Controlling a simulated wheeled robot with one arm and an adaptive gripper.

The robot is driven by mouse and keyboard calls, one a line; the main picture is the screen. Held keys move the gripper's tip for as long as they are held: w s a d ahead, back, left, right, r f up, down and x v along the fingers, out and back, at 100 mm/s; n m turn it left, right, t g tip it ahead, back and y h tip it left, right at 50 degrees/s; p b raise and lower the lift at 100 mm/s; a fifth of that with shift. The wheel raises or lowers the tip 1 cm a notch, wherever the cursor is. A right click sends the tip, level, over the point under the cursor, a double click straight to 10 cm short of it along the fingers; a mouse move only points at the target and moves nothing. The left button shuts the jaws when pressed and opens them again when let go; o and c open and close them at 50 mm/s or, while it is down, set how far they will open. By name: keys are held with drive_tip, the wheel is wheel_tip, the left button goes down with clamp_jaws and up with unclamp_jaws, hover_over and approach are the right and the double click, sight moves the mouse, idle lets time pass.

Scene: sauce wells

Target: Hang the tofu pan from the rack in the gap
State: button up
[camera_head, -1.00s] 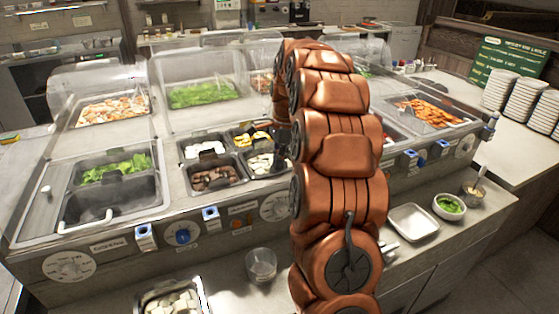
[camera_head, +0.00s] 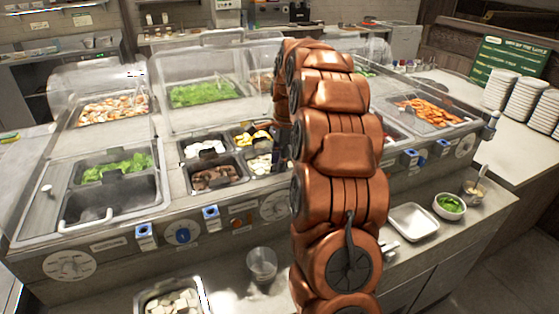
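The tofu pan, a metal pan of white cubes (camera_head: 205,298), sits on the lower front shelf at the bottom left; the picture's bottom edge cuts it off. A dark, empty-looking opening (camera_head: 125,198) is in the counter at the left, in front of a pan of green leaves (camera_head: 117,167). A pale curved bar lies along its front left side. I cannot tell which part is the rack. My copper-coloured arm stands in the middle of the view and reaches over the counter. My gripper is not visible; the arm hides what is behind it.
Small pans with dark chunks (camera_head: 214,178) and yellow pieces fill the counter's middle. Clear guards (camera_head: 205,62) stand behind. A clear cup (camera_head: 261,264), an empty tray (camera_head: 413,222) and a bowl of greens (camera_head: 449,206) stand on the front shelf. Plates (camera_head: 522,100) are stacked at right.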

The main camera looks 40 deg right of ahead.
wheel_tip(320, 180, up, 12)
drive_tip(key=d, duration=0.1)
drive_tip(key=shift+s+d, duration=0.15)
drive_tip(key=shift+s, duration=0.2)
idle(0.4)
idle(0.5)
drive_tip(key=s+a+f+n+g, duration=0.1)
drive_tip(key=s+a+n, duration=0.5)
drive_tip(key=a, duration=0.4)
drive_tip(key=s+a+f+n, duration=0.2)
drive_tip(key=s+a+n, duration=0.35)
drive_tip(key=a, duration=0.45)
drive_tip(key=s+a+f+n, duration=0.2)
drive_tip(key=s+f+n, duration=0.1)
drive_tip(key=s, duration=0.4)
drive_tip(key=s+a+f+n+g, duration=0.1)
drive_tip(key=s+a+f+n, duration=0.2)
drive_tip(key=s, duration=0.4)
drive_tip(key=s+a+f+n+h, duration=0.1)
drive_tip(key=s+a+f+n, duration=0.2)
drive_tip(key=s, duration=0.4)
drive_tip(key=shift+s+f, duration=0.3)
drive_tip(key=shift+f, duration=0.55)
drive_tip(key=shift+n, duration=0.25)
drive_tip(key=shift+c, duration=0.4)
